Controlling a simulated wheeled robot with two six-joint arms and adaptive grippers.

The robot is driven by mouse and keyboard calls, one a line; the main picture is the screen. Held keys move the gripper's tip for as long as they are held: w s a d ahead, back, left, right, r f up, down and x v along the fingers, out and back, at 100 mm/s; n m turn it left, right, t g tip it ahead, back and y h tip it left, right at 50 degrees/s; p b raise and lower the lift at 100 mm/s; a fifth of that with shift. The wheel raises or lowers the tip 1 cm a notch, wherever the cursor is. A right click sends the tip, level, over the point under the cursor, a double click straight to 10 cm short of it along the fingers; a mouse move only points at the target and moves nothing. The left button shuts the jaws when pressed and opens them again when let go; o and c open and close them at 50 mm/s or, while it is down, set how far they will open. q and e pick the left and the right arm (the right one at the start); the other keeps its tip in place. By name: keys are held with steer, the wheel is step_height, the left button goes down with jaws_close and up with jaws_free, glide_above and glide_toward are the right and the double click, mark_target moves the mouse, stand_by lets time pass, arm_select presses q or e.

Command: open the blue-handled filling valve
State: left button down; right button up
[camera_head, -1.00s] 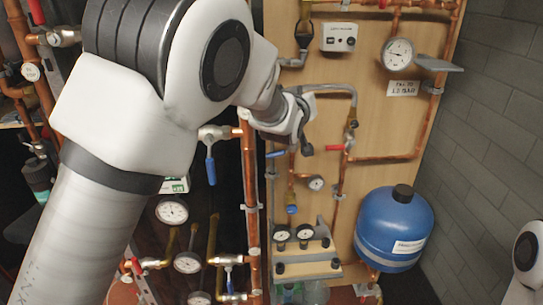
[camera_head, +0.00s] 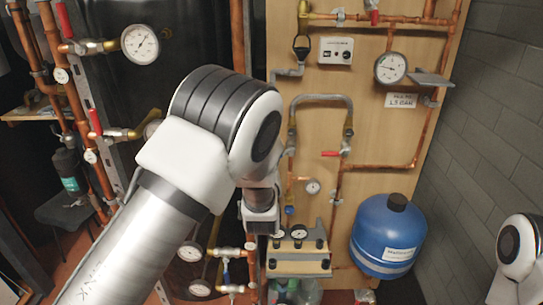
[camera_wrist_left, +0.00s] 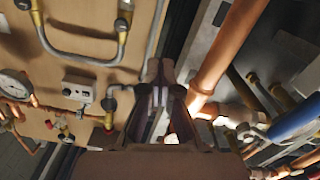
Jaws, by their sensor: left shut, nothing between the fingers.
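My left gripper (camera_wrist_left: 160,96) is shut and empty, apart from the loop (camera_wrist_left: 85,55). My right gripper is out of view.
Gauges (camera_head: 391,68), copper pipes (camera_head: 395,167) and a white box (camera_head: 337,50) crowd the board. Part of my right arm shows at the right edge. A brick wall bounds the right side.

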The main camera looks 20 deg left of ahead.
arm_select(q)
steer(key=w+a+f+p, duration=0.2)
steer(key=w+f+p, duration=0.2)
steer(key=w, duration=0.6)
steer(key=shift+w+a+f, duration=0.2)
steer(key=shift+w+f, duration=0.05)
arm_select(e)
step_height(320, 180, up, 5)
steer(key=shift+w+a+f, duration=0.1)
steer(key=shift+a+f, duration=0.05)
